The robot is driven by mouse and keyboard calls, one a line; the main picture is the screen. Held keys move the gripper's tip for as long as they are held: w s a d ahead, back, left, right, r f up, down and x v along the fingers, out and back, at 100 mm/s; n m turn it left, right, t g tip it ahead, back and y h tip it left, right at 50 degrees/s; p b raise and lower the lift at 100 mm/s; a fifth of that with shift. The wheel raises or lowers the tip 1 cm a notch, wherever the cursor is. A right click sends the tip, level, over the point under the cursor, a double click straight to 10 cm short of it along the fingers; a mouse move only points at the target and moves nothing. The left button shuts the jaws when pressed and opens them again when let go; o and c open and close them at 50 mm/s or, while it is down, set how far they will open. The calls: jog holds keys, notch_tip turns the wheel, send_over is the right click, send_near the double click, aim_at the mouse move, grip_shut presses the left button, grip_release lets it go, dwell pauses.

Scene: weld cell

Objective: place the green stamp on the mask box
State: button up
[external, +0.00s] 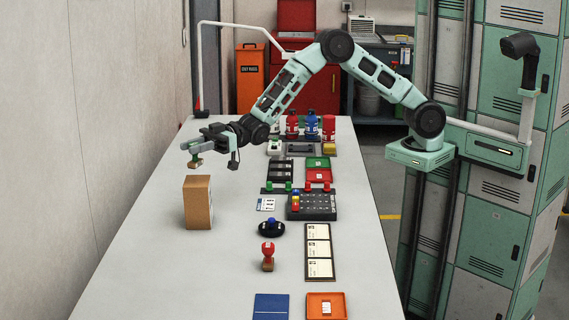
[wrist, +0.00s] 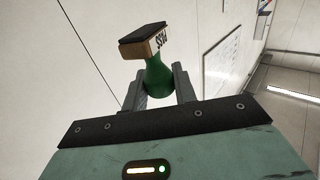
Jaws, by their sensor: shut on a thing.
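The green stamp (wrist: 158,76) has a green handle, a wooden block marked PASS and a dark pad. My gripper (external: 193,149) is shut on its handle, with one finger on each side in the wrist view. In the external view the stamp (external: 195,162) hangs below the fingers, wooden block down. A tall brown box (external: 198,206), which I take for the mask box, stands upright on the table; no label can be read. The stamp appears above the box's top in the picture, with a visible gap. How far it lies behind the box is hard to tell.
A black keypad tray (external: 318,207), a red tray (external: 318,175) and several bottles line the right side. The table's left side (external: 135,260) is clear.

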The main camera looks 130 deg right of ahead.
aim_at(195, 161)
jog(key=shift+f, duration=2)
jog(key=shift+f, duration=0.1)
jog(key=shift+f, duration=0.15)
jog(key=o, duration=1)
jog(key=shift+o, duration=0.2)
jog(key=shift+r, duration=0.2)
